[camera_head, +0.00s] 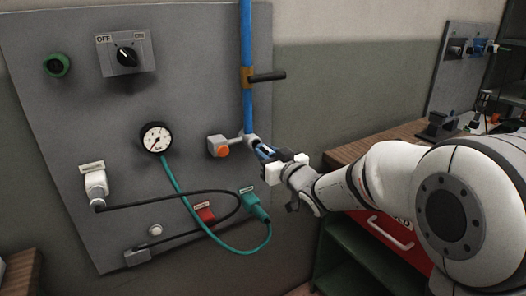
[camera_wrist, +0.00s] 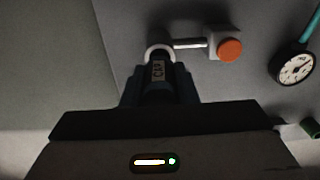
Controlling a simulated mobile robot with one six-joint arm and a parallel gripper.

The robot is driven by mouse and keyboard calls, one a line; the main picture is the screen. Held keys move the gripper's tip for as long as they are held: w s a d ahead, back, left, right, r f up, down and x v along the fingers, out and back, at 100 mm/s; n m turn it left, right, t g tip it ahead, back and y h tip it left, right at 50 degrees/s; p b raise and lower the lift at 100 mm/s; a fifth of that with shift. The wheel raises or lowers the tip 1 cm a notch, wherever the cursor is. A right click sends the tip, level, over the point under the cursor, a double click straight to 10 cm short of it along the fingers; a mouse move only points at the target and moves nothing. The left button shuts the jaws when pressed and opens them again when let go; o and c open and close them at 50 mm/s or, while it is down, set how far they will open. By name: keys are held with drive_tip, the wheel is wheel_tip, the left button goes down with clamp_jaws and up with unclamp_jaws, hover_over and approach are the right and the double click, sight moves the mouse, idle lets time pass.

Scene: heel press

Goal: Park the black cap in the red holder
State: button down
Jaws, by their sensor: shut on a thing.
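The black cap (camera_wrist: 158,88), with a pale "CAP" label, sits between the fingers of my gripper (camera_wrist: 158,80) in the wrist view. My gripper is shut on it. The cap's far end meets a pale ring (camera_wrist: 153,49) at the pipe fitting; I cannot tell whether it is seated there or only close to it. In the head view my gripper (camera_head: 266,152) is at the fitting at the foot of the blue pipe (camera_head: 246,90), and its fingers mostly hide the cap. A red holder (camera_head: 205,215) with a small label is on the grey panel, lower and left of my gripper.
An orange-ended valve (camera_head: 219,147) sticks out just left of my gripper. A black cable and a teal hose (camera_head: 181,185) loop near the red holder, with a teal connector (camera_head: 254,204) at its right. A gauge (camera_head: 155,138) is further left. A wooden bench (camera_head: 385,137) stands right.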

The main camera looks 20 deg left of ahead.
drive_tip(key=shift+b+v, duration=0.4)
drive_tip(key=shift+v, duration=1.35)
drive_tip(key=s+a+f+b, duration=0.3)
drive_tip(key=s+f+b, duration=0.1)
drive_tip(key=f+b, duration=0.4)
drive_tip(key=s+a+f+b, duration=0.3)
drive_tip(key=f+b, duration=0.5)
drive_tip(key=b, duration=0.4)
drive_tip(key=s+a+f+b, duration=0.4)
drive_tip(key=f+b, duration=0.4)
drive_tip(key=b, duration=0.2)
drive_tip(key=shift+s, duration=0.75)
drive_tip(key=shift+w+a, duration=0.1)
drive_tip(key=shift+x, duration=2.35)
